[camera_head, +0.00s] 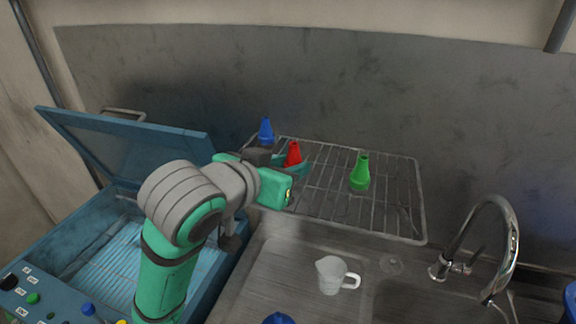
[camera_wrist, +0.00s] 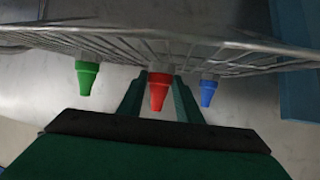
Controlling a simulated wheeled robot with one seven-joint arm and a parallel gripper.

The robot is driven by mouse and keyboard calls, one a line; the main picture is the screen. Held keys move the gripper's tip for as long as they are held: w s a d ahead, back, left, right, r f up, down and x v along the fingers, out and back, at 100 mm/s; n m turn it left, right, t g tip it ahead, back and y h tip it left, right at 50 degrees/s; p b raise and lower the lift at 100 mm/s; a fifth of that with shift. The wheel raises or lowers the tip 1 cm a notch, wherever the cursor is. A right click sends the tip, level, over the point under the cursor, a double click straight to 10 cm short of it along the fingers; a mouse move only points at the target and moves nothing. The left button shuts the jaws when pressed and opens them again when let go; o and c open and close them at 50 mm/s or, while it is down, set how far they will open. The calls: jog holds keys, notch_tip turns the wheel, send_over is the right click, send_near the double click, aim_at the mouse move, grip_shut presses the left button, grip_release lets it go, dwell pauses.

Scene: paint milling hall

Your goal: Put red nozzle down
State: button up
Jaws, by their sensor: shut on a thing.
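The red nozzle (camera_head: 293,154) is upright between the fingers of my gripper (camera_head: 290,163), over the left part of the wire rack (camera_head: 325,205). In the wrist view, where the scene appears upside down, the red nozzle (camera_wrist: 159,92) sits between the two green fingers of my gripper (camera_wrist: 160,95). Its wide end is at the rack wires; I cannot tell whether it bears on them. My gripper is shut on it.
A blue nozzle (camera_head: 266,131) stands at the rack's back left, and a green nozzle (camera_head: 360,172) stands near its middle. Bare rack lies between the red and green nozzles and at the right. A white jug (camera_head: 331,276), a tap (camera_head: 510,235) and an open blue-lidded machine (camera_head: 130,150) are nearby.

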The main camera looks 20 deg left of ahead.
jog(key=shift+f, duration=0.15)
jog(key=o, duration=1)
jog(key=shift+o, duration=0.2)
jog(key=shift+s+r, duration=0.2)
jog(key=shift+s, duration=0.05)
jog(key=v, duration=1.1)
jog(key=shift+s, duration=0.3)
jog(key=shift+a, duration=0.15)
